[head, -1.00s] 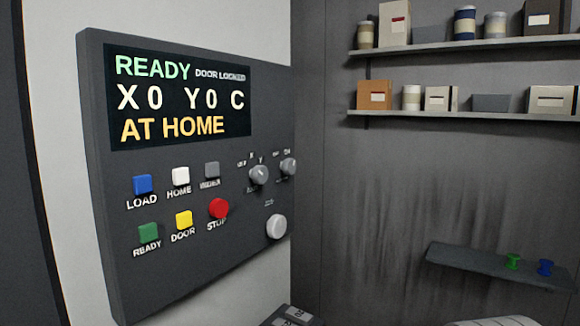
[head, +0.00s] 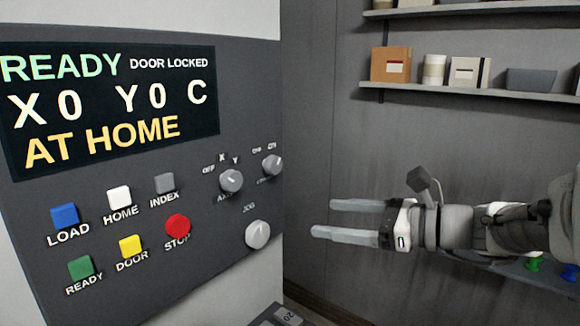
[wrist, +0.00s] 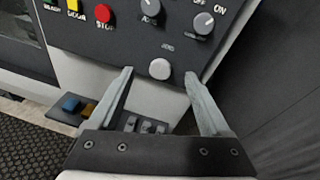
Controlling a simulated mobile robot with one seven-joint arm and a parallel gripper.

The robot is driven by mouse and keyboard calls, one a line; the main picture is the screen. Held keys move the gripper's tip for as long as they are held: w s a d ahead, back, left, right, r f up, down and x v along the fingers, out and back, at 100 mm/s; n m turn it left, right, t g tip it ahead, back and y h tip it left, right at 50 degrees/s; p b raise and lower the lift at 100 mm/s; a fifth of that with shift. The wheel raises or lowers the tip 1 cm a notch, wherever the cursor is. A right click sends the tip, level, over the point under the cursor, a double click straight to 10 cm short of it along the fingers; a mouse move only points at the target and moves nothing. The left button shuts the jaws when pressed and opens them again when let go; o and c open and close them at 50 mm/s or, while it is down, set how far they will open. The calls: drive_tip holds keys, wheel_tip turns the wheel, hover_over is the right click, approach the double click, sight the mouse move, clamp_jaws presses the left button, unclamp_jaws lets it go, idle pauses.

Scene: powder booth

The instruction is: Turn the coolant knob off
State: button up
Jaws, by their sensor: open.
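The coolant knob (head: 272,165) is the small grey dial at the panel's upper right, with OFF and ON marks above it. Its own name label is too small to read. In the wrist view the coolant knob (wrist: 203,24) is at the top right, and its pale mark seems to point up and right, towards ON. My gripper (head: 322,219) is open and empty, right of the panel and lower than the knob. In the wrist view the open fingers (wrist: 160,73) point at the panel, below the knob and apart from it, with the jog dial between their tips.
The axis knob (head: 231,181) is left of the coolant knob, and the white jog dial (head: 257,234) is below. The red stop button (head: 178,227) is further left. A lower ledge with buttons (wrist: 71,103) juts out under the panel. Shelves (head: 470,93) hang on the right wall.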

drive_tip(key=w+d+r+m+t, duration=0.3)
drive_tip(key=w+m, duration=0.1)
drive_tip(key=p, duration=0.4)
approach(277, 168)
drive_tip(key=shift+y, duration=0.3)
drive_tip(key=x, duration=0.9)
drive_tip(key=shift+f, duration=0.2)
drive_tip(key=shift+b, duration=0.3)
clamp_jaws()
